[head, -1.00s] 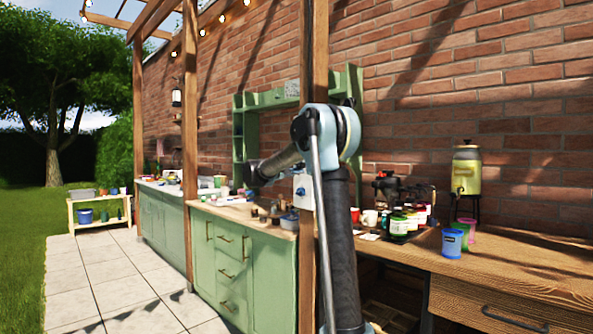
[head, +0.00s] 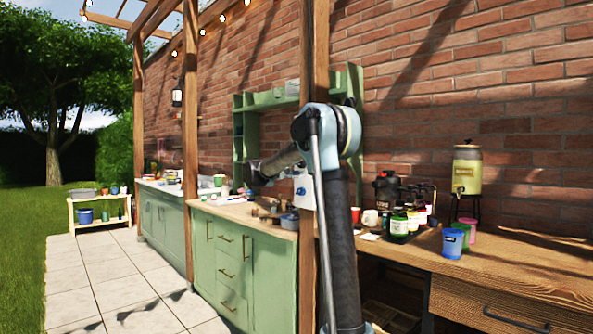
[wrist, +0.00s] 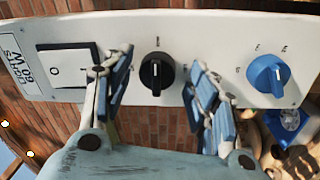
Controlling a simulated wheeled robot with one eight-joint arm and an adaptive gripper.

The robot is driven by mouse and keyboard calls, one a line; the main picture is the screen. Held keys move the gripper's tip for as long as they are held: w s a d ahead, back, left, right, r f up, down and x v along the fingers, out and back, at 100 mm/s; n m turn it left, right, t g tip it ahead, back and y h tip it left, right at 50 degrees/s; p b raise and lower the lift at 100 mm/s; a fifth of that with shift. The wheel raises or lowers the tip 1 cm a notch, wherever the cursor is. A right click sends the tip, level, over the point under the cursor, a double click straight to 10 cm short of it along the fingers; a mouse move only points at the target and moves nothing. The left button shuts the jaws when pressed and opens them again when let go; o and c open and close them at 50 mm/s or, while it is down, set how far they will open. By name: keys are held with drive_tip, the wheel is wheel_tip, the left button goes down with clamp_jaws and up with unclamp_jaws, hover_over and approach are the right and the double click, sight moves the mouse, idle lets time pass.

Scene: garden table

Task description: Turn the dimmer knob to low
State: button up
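A white control panel (wrist: 205,32) fills the top of the wrist view, with its lettering upside down. It carries a black knob (wrist: 157,73), a blue knob (wrist: 268,75) and a white rocker switch (wrist: 67,70). I cannot read which knob is the dimmer. The black knob's white pointer line runs up and down in this view. My gripper (wrist: 160,61) is open, one blue-padded finger on each side of the black knob, with gaps visible on both sides. In the head view the white panel (head: 306,186) shows beside the wooden post; my fingers cannot be made out there.
A wooden post (head: 314,55) stands close to my arm. A brick wall (head: 470,90) is behind. The wooden counter (head: 500,262) holds jars, cups (head: 453,243) and a drink dispenser (head: 466,172). A green cabinet (head: 270,270) stands left of the post.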

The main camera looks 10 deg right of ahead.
drive_tip(key=v, duration=1.2)
drive_tip(key=shift+d+f, duration=0.1)
drive_tip(key=s+d+f+m+g+y, duration=0.1)
drive_tip(key=s+d+f+g+y, duration=0.2)
drive_tip(key=s+d+f, duration=0.65)
drive_tip(key=s+d+f+m+g+y, duration=0.1)
drive_tip(key=s+d+f+g+y, duration=0.2)
drive_tip(key=s+d+f, duration=0.9)
drive_tip(key=s+a+f+m+g+y, duration=0.1)
drive_tip(key=s+a+f+y, duration=0.3)
drive_tip(key=s+f, duration=0.6)
drive_tip(key=s+a+f+m+g+y, duration=0.1)
drive_tip(key=s+a+f+y, duration=0.4)
drive_tip(key=s, duration=1.3)
drive_tip(key=a+f, duration=0.3)
drive_tip(key=f, duration=0.3)
drive_tip(key=shift+g, duration=0.4)
